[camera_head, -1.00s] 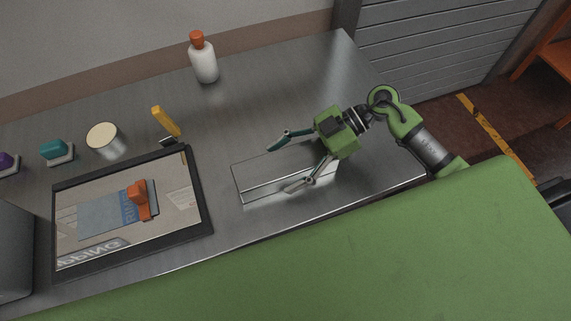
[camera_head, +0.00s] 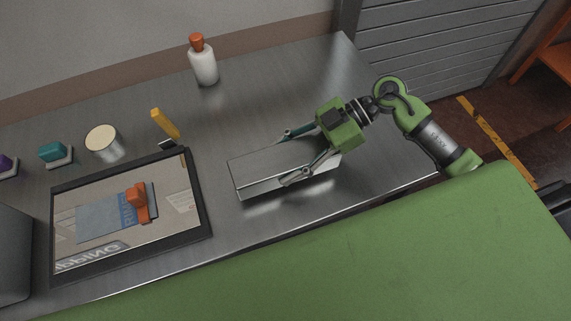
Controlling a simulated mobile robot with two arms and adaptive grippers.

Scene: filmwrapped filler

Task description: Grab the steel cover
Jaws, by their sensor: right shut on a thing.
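The steel cover (camera_head: 256,179) is a long grey metal piece with a raised ridge, on the right part of the steel table. My right gripper (camera_head: 290,155) reaches over it from the right, with one finger at its far side and one at its near side. The gripper is shut on the steel cover. The cover's right end is partly hidden under the gripper. I cannot tell for sure whether the cover is lifted clear of the table. My left gripper is not in view.
A dark-framed board (camera_head: 183,228) with an orange-handled tool (camera_head: 139,202) lies left of the cover. A white bottle with an orange cap (camera_head: 204,68), a round tin (camera_head: 104,144), a yellow-handled tool (camera_head: 165,124) and a teal-topped item (camera_head: 54,151) stand behind. The table's back right is clear.

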